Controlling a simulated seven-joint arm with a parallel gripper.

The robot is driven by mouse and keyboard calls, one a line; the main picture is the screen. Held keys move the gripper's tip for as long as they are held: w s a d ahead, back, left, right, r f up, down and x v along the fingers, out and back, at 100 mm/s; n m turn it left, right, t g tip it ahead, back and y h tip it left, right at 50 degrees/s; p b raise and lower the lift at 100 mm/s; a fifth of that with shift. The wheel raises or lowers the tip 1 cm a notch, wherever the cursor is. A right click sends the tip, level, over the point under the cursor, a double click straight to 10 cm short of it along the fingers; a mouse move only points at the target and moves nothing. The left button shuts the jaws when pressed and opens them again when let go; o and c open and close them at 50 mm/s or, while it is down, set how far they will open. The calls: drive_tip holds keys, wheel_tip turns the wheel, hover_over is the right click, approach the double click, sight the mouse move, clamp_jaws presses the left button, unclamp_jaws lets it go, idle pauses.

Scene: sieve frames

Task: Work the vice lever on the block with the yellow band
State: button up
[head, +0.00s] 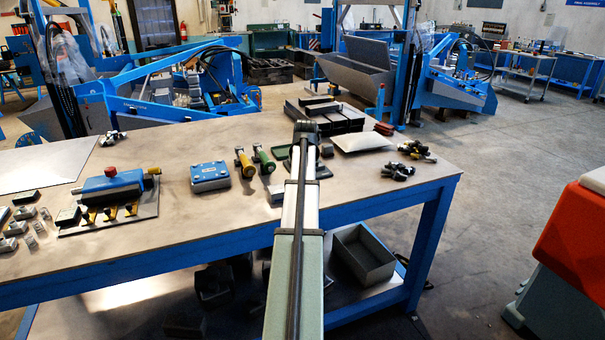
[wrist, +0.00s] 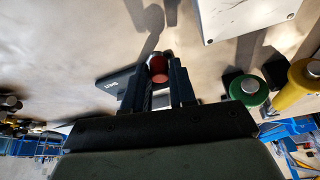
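The block with the yellow band (head: 243,162) stands on the bench left of my arm, and its yellow cylinder (wrist: 298,82) is at the right edge of the wrist view. A green-banded one (head: 264,159) stands beside it, nearer my arm, and shows in the wrist view (wrist: 246,88). My gripper (wrist: 160,65) looks open, its two dark fingers apart. A red-banded cylinder (wrist: 157,68) shows between the fingertips, seemingly beyond them; contact cannot be told. In the head view my arm hides it. My gripper is well to the side of the yellow-banded block.
A blue block (head: 209,176) sits left of the banded blocks. A blue fixture with a red knob (head: 111,186) stands further left. Dark trays (head: 332,118) and a pale pad (head: 357,141) lie behind and right of my arm. The front bench between the blocks and the edge is fairly clear.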

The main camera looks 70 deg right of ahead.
clamp_jaws()
